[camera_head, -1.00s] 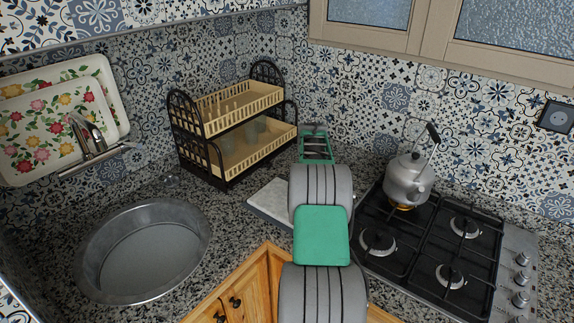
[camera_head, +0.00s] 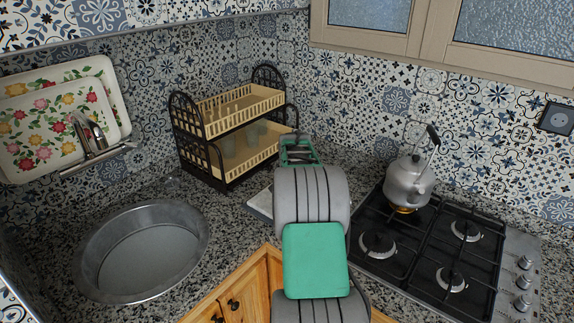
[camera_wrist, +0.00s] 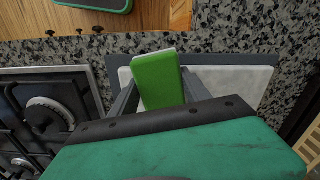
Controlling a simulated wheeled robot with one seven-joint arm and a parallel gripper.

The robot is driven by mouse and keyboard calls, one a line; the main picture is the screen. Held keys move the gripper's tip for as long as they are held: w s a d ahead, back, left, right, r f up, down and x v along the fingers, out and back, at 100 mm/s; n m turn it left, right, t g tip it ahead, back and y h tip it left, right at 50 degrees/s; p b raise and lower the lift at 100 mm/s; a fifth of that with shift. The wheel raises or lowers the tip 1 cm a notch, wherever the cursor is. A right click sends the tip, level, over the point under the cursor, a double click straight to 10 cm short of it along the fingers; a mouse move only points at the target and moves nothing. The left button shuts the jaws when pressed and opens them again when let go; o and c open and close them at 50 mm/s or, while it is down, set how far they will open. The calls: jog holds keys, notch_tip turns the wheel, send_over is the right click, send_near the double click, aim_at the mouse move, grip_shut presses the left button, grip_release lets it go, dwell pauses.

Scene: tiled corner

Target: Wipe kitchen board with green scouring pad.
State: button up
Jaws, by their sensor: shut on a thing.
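The kitchen board (camera_head: 261,203) lies flat on the granite counter between the sink and the stove, mostly hidden behind my arm. In the wrist view the board (camera_wrist: 235,84) shows a pale, mottled surface with a dark grey border. The green scouring pad (camera_wrist: 158,80) has a thin white layer along one edge. My gripper (camera_wrist: 157,92) is shut on the pad, one finger on each side, and holds it over the board. I cannot tell whether the pad touches the board. In the head view the pad is hidden by my arm.
The gas stove (camera_head: 430,245) with a kettle (camera_head: 408,182) on it is to the right. A round metal sink (camera_head: 142,250) is to the left. A two-tier dish rack (camera_head: 228,125) stands just behind and left of the board. Tiled walls close the corner.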

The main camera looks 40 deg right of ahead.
jog(key=shift+w+d+r+p, duration=0.1)
jog(key=shift+r+p, duration=0.9)
jog(key=shift+r, duration=1)
jog(key=shift+d+r+p, duration=0.1)
jog(key=shift+r+p, duration=0.9)
jog(key=shift+r, duration=0.95)
jog(key=shift+a, duration=0.15)
